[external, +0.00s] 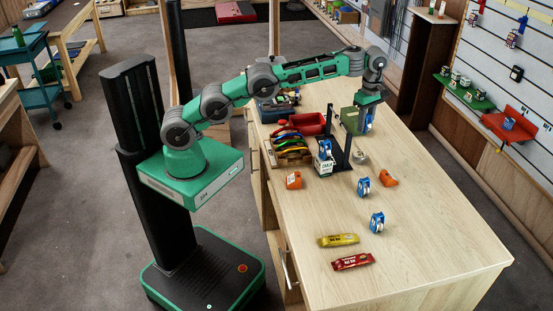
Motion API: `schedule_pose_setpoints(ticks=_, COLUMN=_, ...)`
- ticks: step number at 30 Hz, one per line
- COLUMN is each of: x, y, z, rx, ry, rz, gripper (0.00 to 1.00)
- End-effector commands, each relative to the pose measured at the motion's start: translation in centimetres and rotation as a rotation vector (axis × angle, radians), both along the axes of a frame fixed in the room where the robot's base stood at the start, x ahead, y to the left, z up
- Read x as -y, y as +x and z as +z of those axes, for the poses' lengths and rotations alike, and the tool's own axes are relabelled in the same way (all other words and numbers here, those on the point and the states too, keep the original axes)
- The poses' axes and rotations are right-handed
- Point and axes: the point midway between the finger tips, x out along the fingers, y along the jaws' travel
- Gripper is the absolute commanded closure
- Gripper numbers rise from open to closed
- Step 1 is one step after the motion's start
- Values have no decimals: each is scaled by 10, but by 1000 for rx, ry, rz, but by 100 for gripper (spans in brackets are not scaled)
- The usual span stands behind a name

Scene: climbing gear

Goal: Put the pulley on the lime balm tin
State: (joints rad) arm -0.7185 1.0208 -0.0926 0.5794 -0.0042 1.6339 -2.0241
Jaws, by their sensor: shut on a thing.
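My gripper (369,104) is over the far part of the workbench, pointing down. It is shut on a blue and white pulley (367,122), which is partly covered by the fingers. I cannot tell whether the pulley touches anything below it. Other blue pulleys stand on the bench: one at the middle (364,187), one nearer the front (376,222), and one by the black stand (325,149). I cannot make out the lime balm tin for certain.
An olive-green box (349,119) is just left of my gripper. Yellow (338,240) and red (352,262) bars lie in front. The bench's right side is clear.

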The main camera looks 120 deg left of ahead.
Motion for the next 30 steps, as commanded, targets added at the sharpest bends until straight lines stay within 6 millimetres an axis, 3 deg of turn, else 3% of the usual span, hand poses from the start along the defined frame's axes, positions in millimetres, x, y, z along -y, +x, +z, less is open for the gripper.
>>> schedule_pose_setpoints(ticks=6, x=-1, y=-1, z=-45, rx=-2, ry=-1, rz=2, gripper=100)
schedule_pose_setpoints(ticks=15, x=-1, y=-1, z=-92, rx=-2, ry=-1, rz=2, gripper=100)
schedule_pose_setpoints(ticks=27, x=-1, y=0, z=-103, rx=0, ry=0, rz=2, gripper=100)
schedule_pose_setpoints(ticks=28, x=-1, y=0, z=-104, rx=0, ry=0, rz=2, gripper=71)
schedule_pose_setpoints(ticks=30, x=-1, y=0, z=-103, rx=0, ry=0, rz=2, gripper=66)
